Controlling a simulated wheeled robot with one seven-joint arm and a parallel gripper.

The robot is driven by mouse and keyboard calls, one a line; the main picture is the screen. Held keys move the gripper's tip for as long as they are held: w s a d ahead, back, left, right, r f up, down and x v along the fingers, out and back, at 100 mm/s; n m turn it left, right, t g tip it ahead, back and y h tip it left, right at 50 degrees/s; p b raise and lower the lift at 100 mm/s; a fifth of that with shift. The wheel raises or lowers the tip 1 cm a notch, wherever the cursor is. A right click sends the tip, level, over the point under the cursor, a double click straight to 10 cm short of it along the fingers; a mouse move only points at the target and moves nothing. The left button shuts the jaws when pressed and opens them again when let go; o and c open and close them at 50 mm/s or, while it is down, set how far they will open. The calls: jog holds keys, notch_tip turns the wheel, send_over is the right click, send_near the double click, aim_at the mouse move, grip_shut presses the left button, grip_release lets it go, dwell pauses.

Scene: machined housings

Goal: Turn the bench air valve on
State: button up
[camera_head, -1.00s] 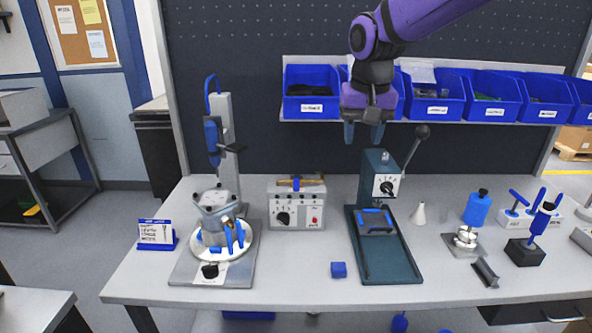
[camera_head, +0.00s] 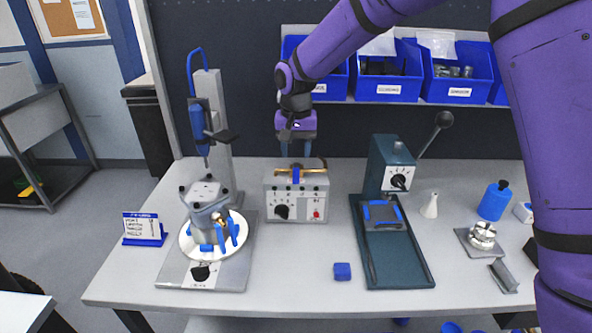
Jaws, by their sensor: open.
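The bench air valve is a brass fitting (camera_head: 309,171) lying left to right on top of a grey control box (camera_head: 296,205). Its small blue lever (camera_head: 295,175) appears to stand crosswise to the brass. My gripper (camera_head: 301,162) is open and points down just above or behind the valve, with a finger towards either side of it. Nothing shows between the fingers. I cannot tell whether they touch the valve; its far side is partly hidden by the gripper.
A fixture with a round white plate (camera_head: 241,257) stands left of the box. A green press (camera_head: 389,165) with a raised lever stands to the right. A blue cube (camera_head: 342,271) lies in front. Blue bins (camera_head: 384,80) hang behind; my arm crosses the right side.

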aim_at(296, 174)
notch_tip(296, 174, down, 7)
jog(key=shift+r, duration=0.15)
jog(key=shift+c, duration=0.4)
grip_shut()
